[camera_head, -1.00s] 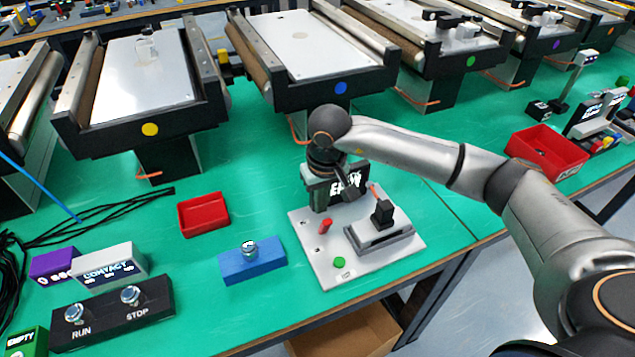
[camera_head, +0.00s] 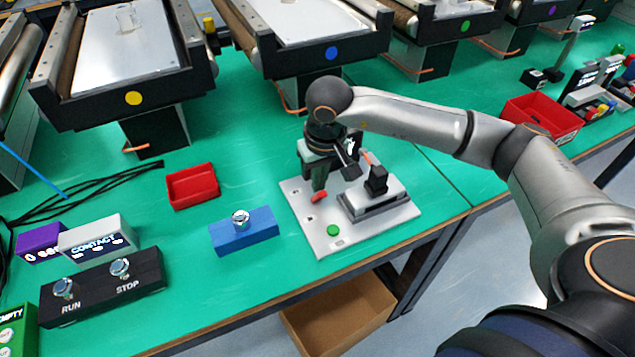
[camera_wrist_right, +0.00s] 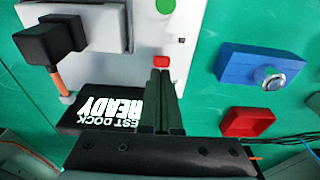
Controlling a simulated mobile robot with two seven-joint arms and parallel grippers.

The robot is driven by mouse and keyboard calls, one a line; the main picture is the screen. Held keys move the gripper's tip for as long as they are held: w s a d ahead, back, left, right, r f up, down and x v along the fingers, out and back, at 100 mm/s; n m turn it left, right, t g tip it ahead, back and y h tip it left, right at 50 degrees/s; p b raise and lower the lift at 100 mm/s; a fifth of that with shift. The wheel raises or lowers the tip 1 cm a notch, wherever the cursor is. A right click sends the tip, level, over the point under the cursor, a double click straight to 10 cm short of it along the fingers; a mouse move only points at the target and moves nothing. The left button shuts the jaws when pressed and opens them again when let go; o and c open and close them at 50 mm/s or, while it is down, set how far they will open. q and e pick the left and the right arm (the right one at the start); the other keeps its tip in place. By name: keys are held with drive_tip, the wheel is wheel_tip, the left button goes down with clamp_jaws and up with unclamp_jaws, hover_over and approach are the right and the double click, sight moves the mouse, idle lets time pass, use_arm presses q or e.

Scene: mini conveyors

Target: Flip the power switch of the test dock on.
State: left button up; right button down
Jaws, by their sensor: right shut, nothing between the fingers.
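The test dock is a pale grey plate (camera_head: 301,213) on the green bench, also in the right wrist view (camera_wrist_right: 190,20). Its red power switch (camera_head: 319,196) is a small lever, seen in the wrist view (camera_wrist_right: 162,61) just beyond my fingertips. My right gripper (camera_head: 320,186), also in the wrist view (camera_wrist_right: 160,72), is shut and empty, pointing down right at the switch; whether it touches is unclear. A green button (camera_head: 333,230) and a black block on a grey fixture (camera_head: 377,180) are on the plate. The dock's display (camera_wrist_right: 108,108) reads READY. My left gripper is not in view.
A blue box with a silver button (camera_head: 245,237) and a red tray (camera_head: 192,187) stand left of the dock. A black RUN/STOP box (camera_head: 95,290) is farther left. Conveyors (camera_head: 130,97) line the back. The bench's front edge is close to the dock.

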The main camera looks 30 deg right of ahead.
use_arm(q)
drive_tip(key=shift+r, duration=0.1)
use_arm(e)
drive_tip(key=shift+s+a+f, duration=0.1)
drive_tip(key=shift+s+f, duration=0.35)
drive_tip(key=shift+s, duration=0.05)
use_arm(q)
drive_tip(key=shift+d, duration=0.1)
use_arm(e)
drive_tip(key=shift+w, duration=0.1)
drive_tip(key=shift+w+b, duration=0.45)
drive_tip(key=shift+w, duration=0.1)
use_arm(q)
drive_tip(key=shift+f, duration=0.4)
use_arm(e)
drive_tip(key=shift+w+r, duration=0.1)
drive_tip(key=shift+w, duration=0.05)
drive_tip(key=shift+r, duration=0.35)
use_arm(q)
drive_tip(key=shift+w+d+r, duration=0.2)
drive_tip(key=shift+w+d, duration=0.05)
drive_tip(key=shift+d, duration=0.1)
use_arm(e)
wheel_tip(320, 180, up, 12)
drive_tip(key=s, duration=0.1)
drive_tip(key=shift+s, duration=0.35)
